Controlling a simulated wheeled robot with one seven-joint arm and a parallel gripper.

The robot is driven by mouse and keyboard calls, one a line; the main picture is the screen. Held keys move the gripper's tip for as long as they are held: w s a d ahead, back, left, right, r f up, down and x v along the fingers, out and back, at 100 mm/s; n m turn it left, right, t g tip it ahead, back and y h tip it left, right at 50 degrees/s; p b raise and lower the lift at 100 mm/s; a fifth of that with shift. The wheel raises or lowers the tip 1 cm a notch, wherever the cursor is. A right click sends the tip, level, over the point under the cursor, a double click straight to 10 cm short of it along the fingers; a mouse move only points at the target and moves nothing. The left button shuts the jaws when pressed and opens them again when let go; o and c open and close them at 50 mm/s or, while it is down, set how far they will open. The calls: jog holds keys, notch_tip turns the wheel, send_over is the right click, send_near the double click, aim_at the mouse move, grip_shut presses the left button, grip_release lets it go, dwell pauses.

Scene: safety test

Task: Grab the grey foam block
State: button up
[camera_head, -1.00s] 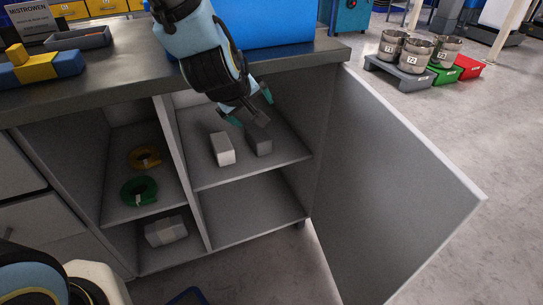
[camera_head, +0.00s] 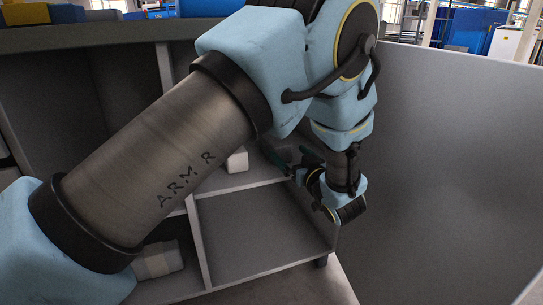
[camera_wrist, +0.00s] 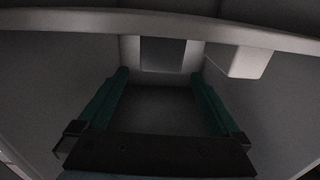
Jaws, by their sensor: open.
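The grey foam block (camera_wrist: 162,54) shows in the wrist view as a dark grey square face, top centre, with paler surfaces around it. My gripper (camera_wrist: 160,76) is open; its two green fingers point toward the block, one tip to each side and slightly short of it. I cannot tell whether they touch it. In the head view my gripper (camera_head: 292,158) is at the right part of the upper shelf, partly hidden by my own arm. The block cannot be made out clearly there.
A white block (camera_head: 238,160) stands left of my gripper on the upper shelf (camera_head: 238,182); it shows at right in the wrist view (camera_wrist: 250,62). The open cabinet door (camera_head: 440,160) bounds the right side. The lower right compartment (camera_head: 260,235) is empty.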

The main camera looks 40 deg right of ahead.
jog(key=b+x, duration=0.4)
jog(key=x, duration=0.5)
jog(key=shift+w+d+f, duration=0.1)
jog(key=shift+w+f, duration=0.05)
jog(key=shift+w, duration=0.35)
jog(key=c, duration=1.2)
jog(key=shift+r+p, duration=0.25)
jog(key=shift+p, duration=0.05)
jog(key=shift+c, duration=0.2)
